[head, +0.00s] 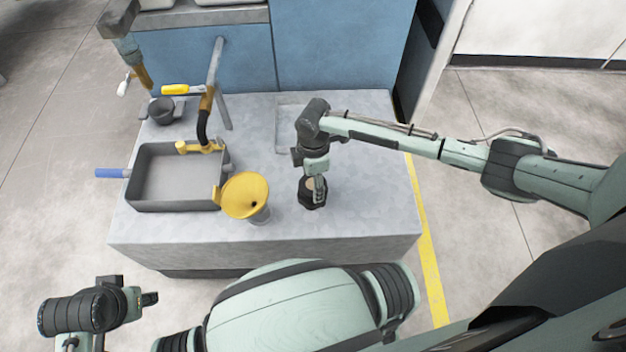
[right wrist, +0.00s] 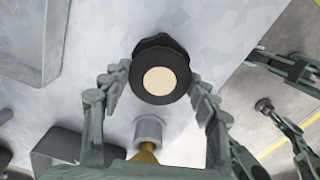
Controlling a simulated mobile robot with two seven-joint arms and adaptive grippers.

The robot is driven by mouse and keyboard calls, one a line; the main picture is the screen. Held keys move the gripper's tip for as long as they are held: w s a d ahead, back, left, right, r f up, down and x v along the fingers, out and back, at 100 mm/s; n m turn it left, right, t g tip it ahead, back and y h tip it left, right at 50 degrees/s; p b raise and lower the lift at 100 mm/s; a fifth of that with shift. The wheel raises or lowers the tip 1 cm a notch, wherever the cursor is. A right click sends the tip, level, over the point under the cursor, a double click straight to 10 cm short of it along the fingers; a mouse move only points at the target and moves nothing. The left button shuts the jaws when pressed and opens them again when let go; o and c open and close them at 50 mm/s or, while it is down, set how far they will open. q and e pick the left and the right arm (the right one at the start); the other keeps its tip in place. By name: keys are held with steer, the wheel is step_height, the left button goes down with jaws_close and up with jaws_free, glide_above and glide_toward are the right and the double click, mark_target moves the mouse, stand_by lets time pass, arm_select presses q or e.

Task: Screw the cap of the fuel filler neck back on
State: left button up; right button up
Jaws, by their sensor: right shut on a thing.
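My right gripper (head: 318,194) points down over the right half of the grey bench, its fingers at a black cap (head: 308,201). The right wrist view shows the black cap (right wrist: 143,88) with a cream disc on its face and a lobed dark edge behind it. The fingers of my right gripper (right wrist: 160,86) are on both sides of the cap, shut on it. The filler neck cannot be made out; whether the cap touches it is hidden. My left gripper (head: 148,299) hangs off the bench at the lower left, away from the cap; its jaw opening is unclear.
A yellow funnel (head: 245,190) stands left of the cap. A small dark pot (head: 161,111) and upright pipe (head: 216,75) stand behind. The bench's right front corner is clear.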

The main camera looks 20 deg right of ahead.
steer(key=shift+m, duration=0.7)
steer(key=m, duration=0.5)
steer(key=shift+m, duration=0.3)
steer(key=m, duration=0.4)
steer(key=shift+m, duration=0.4)
steer(key=shift+m, duration=0.4)
steer(key=m, duration=0.4)
